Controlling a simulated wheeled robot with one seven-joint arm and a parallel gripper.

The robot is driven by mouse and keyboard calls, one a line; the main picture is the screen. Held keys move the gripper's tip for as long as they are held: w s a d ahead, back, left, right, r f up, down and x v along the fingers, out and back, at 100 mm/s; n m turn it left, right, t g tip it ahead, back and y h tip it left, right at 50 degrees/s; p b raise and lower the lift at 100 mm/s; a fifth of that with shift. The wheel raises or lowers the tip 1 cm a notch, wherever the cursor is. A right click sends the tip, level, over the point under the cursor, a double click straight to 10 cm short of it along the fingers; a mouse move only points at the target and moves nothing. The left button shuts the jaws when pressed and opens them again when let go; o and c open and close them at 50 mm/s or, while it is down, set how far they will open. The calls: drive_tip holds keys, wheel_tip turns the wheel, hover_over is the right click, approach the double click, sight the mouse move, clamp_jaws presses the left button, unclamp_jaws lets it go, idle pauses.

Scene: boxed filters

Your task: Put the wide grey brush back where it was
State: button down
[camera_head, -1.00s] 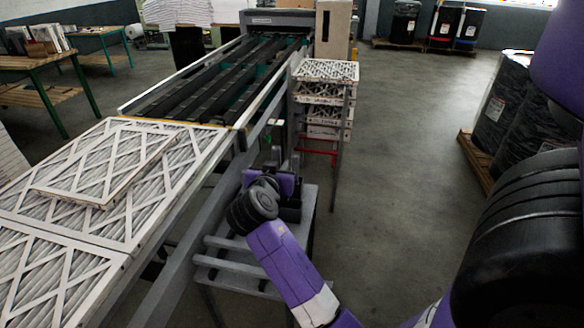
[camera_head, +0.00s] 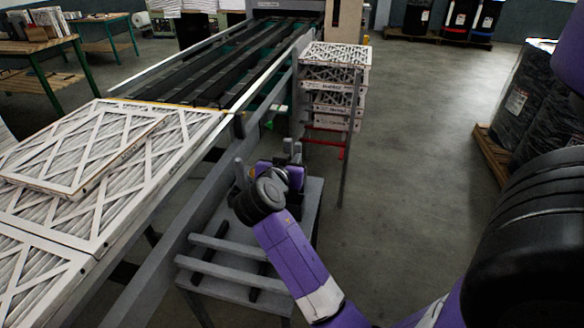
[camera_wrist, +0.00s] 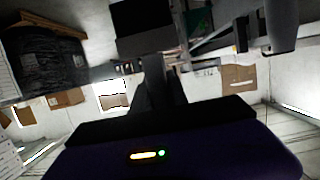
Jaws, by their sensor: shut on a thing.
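My gripper (camera_head: 291,158) is above the far part of a small grey stand (camera_head: 305,205), beside the conveyor frame. My wrist and forearm block part of the view from the head. In the wrist view my gripper (camera_wrist: 150,75) is shut on a dark grey, wide block-like piece (camera_wrist: 145,42), which fits the wide grey brush. Its bristles cannot be made out. In the head view the held piece is mostly hidden behind my wrist. Whether it touches the stand cannot be told.
Light grey bars (camera_head: 230,247) cross the near part of the stand. Framed filters (camera_head: 90,150) lie on the table at left. Boxed filters (camera_head: 336,75) are stacked beyond my gripper, by a red support (camera_head: 325,142). The floor at right is open up to wrapped pallets (camera_head: 520,100).

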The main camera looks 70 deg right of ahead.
drive_tip(key=shift+d+f+b, duration=0.15)
drive_tip(key=shift+f+b, duration=0.25)
drive_tip(key=shift+f, duration=0.4)
wheel_tip(320, 180, down, 6)
drive_tip(key=b, duration=0.4)
drive_tip(key=shift+f, duration=0.25)
drive_tip(key=shift+f+b, duration=0.55)
drive_tip(key=shift+b, duration=0.2)
drive_tip(key=c, duration=1.2)
unclamp_jaws()
drive_tip(key=v, duration=0.7)
drive_tip(key=shift+a+r+b, duration=0.2)
drive_tip(key=shift+a+b, duration=0.2)
